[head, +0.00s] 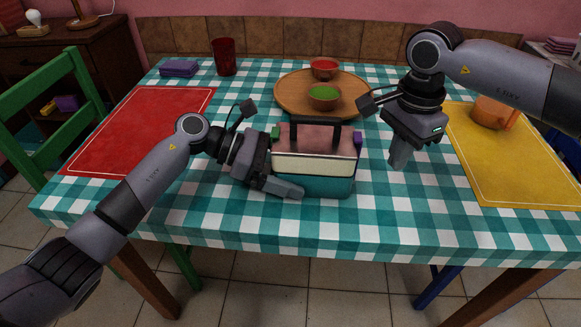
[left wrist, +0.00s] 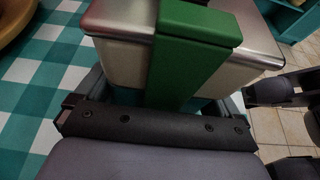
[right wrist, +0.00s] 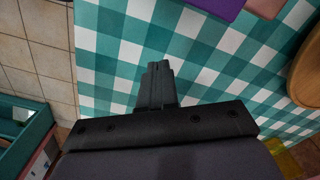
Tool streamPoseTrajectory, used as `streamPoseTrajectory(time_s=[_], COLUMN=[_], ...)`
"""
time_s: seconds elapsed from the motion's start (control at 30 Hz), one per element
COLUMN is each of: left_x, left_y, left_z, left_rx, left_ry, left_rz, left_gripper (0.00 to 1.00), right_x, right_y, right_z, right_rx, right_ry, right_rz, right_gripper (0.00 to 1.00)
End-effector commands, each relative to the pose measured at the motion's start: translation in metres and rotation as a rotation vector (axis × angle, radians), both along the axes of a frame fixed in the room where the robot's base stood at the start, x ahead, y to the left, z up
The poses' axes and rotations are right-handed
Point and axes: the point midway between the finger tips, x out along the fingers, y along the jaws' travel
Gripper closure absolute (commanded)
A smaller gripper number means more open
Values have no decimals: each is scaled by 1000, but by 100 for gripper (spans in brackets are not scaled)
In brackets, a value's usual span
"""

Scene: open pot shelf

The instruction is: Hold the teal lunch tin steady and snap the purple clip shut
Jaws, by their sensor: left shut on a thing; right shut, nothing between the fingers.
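The teal lunch tin (head: 325,186) stands upright near the front middle of the table, with a cream band, a shiny lid and a black handle. A green clip (head: 275,133) is on its left end; in the left wrist view the green clip (left wrist: 195,50) lies over the lid edge and down the wall. The purple clip (head: 358,140) is at the right end; I cannot tell its angle. Its purple edge (right wrist: 217,6) shows in the right wrist view. My left gripper (head: 272,176) is shut on the tin's left end. My right gripper (head: 398,158) is shut and empty, right of the tin and apart from it.
A round wooden board (head: 290,98) with a red bowl (head: 324,72) and a green-filled bowl (head: 323,102) is behind the tin. A red mat (head: 140,125) lies left; a yellow mat (head: 510,165) with an orange mug (head: 492,114) lies right. The cloth right of the tin is clear.

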Motion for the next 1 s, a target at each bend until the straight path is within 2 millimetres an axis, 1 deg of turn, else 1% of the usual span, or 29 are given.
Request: streamPoseTrajectory(time_s=[0.8, 1.0], left_x=[1, 1], left_y=[0, 0], left_z=[1, 1], left_rx=[-2, -2], left_ry=[-2, -3], left_rz=[1, 1], left_gripper=[45, 45], right_x=[0, 0], right_y=[1, 0], right_z=[79, 90], right_rx=[1, 1], right_ry=[-3, -1], right_rz=[2, 1], right_gripper=[100, 100])
